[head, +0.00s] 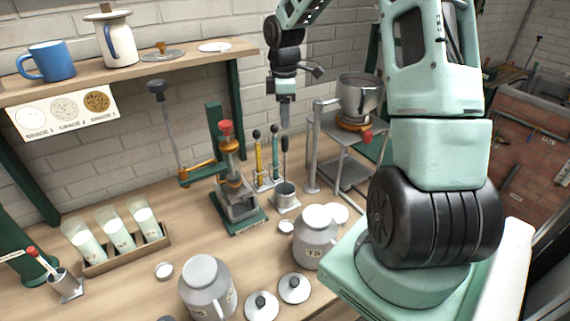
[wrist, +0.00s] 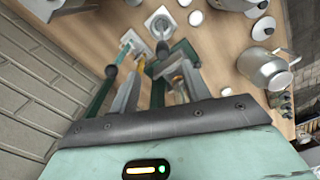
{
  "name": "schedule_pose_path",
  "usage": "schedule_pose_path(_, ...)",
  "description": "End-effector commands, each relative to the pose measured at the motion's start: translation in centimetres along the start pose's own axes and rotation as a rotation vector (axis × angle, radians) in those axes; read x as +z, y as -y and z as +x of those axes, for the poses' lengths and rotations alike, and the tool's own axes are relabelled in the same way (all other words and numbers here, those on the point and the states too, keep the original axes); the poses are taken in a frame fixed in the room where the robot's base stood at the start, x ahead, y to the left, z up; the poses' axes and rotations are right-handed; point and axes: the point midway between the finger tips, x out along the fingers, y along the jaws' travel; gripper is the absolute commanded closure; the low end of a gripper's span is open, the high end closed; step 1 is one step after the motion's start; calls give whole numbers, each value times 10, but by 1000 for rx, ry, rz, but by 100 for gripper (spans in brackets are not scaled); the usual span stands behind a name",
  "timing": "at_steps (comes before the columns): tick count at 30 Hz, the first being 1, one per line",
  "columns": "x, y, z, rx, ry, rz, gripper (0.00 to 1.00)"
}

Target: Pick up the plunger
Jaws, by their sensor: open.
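My gripper (head: 285,122) is open and empty, pointing down in front of the brick wall. Just below it in the head view, a rod with a dark knob (head: 284,144) stands upright in a small metal cup (head: 287,196). I cannot tell for sure which rod is the plunger. In the wrist view the cup on its pale square base (wrist: 160,22) shows beyond the fingers, with a dark rod rising toward them.
A green press with a red knob (head: 226,127) stands left of the cup. Two slim knobbed tools (head: 258,160) stand close by. A pot (head: 358,95) on a metal stand is right of the gripper. Churns (head: 316,238) and lids occupy the front. A shelf (head: 130,70) runs above left.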

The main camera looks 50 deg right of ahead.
Motion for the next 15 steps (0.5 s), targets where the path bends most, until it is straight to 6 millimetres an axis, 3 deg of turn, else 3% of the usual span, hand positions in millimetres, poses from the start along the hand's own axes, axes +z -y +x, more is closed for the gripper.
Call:
schedule_pose_path(6,0,1,40,-4,0,-1,53)
schedule_pose_path(15,0,2,64,-3,1,0,53)
